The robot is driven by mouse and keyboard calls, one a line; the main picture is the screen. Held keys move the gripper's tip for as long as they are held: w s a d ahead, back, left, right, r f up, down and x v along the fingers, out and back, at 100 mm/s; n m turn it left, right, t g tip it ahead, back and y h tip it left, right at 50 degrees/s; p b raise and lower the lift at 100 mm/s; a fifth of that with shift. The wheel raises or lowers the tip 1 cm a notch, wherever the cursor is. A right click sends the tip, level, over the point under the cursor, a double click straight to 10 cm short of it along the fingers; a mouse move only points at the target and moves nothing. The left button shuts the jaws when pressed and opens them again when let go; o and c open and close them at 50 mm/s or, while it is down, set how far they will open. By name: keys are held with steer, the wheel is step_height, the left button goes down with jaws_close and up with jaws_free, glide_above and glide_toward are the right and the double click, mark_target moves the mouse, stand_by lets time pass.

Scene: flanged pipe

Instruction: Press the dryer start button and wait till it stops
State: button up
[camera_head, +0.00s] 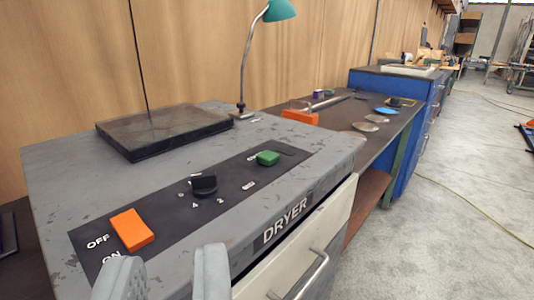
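The grey dryer (205,222) fills the lower left, with a DRYER label on its front edge. Its black control strip carries an orange OFF/ON switch (132,229), a black knob (203,186) and a green button (267,158). The green button stands at the far end of the strip; its small label is too blurred to read. My gripper (165,275) shows at the bottom edge as two grey fingers, spread apart with nothing between them. It is nearer to me than the orange switch, and well short of the green button.
A dark lid (165,130) lies on top of the dryer. A green-shaded lamp (245,65) stands at the dryer's back corner. A workbench (340,125) with an orange block and discs adjoins it, then a blue cabinet (405,80). The floor at right is mostly clear, with a thin cable.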

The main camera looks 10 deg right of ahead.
jaws_close()
stand_by(0.6)
stand_by(0.9)
